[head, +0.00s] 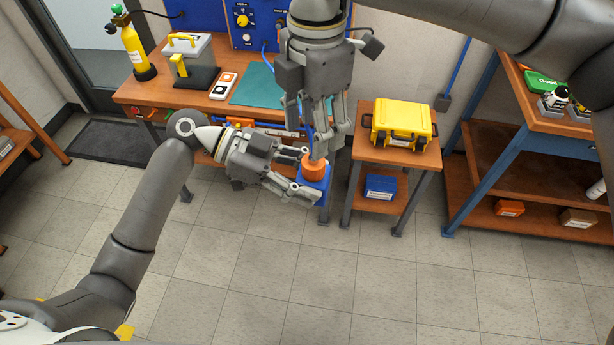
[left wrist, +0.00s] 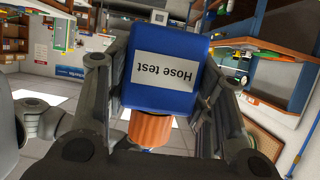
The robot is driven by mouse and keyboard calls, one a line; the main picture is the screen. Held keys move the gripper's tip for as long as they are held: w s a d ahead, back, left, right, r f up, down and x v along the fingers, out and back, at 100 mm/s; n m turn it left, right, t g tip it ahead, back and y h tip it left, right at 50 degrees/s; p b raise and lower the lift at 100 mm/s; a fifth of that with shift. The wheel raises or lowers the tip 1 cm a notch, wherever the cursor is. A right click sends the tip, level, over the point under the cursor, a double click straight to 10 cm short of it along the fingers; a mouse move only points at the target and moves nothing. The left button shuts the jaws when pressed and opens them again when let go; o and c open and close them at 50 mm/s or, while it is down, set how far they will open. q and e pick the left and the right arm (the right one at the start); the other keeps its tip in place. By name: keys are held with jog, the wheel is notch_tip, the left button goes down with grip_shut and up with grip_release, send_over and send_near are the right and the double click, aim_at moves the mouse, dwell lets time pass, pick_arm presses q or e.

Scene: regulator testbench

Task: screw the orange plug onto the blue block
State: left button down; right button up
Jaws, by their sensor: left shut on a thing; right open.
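The blue block (head: 323,184) is held in the air by my left gripper (head: 298,172), which is shut on it from the left. In the left wrist view the block (left wrist: 162,75) sits between the fingers, its white "Hose test" label upside down. The orange plug (head: 314,167) is upright on the block's top; it also shows in the left wrist view (left wrist: 150,128) against the block. I cannot tell how far it is threaded. My right gripper (head: 319,150) points down from above, open, its fingertips just above and beside the plug; contact is unclear.
Behind is a wooden workbench (head: 150,95) with a blue panel (head: 260,22), teal mat (head: 252,84) and yellow cylinder (head: 133,45). A small table to the right bears a yellow case (head: 402,124); a blue box (head: 380,187) is on its shelf. The floor in front is clear.

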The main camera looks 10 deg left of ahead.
aim_at(314, 161)
notch_tip(314, 161, down, 8)
jog(key=shift+r, duration=0.15)
dwell(0.4)
jog(key=c, duration=1)
jog(key=shift+m, duration=1.7)
jog(key=shift+c, duration=0.2)
jog(key=o, duration=1.1)
jog(key=shift+r, duration=0.1)
